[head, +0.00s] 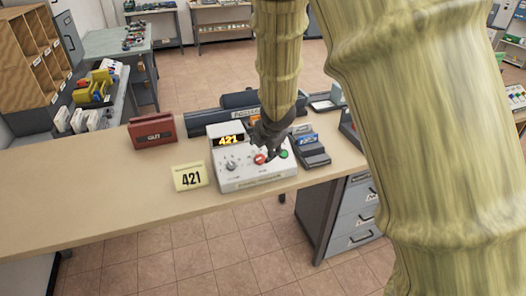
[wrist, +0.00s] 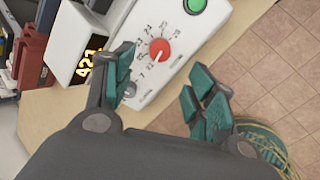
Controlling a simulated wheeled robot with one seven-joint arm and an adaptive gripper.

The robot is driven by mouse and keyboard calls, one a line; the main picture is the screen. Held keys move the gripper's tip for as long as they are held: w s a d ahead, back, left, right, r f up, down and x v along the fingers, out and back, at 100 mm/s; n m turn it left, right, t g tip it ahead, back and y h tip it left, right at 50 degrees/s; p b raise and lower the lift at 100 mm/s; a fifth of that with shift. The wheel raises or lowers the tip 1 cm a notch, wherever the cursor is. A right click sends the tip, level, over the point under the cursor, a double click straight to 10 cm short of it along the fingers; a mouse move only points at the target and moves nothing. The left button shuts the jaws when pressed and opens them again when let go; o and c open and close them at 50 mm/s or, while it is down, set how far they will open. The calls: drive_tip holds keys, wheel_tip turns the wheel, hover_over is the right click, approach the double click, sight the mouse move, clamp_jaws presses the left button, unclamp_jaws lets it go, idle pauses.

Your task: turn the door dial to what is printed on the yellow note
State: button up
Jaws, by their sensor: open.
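A red box (head: 152,133) stands on the counter behind the note. A dark device (head: 312,152) sits close to the control box's right side. The counter's left part (head: 80,200) is clear. Grey drawers (head: 352,215) are below the counter.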

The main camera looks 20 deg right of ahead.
drive_tip(key=shift+v, duration=1.1)
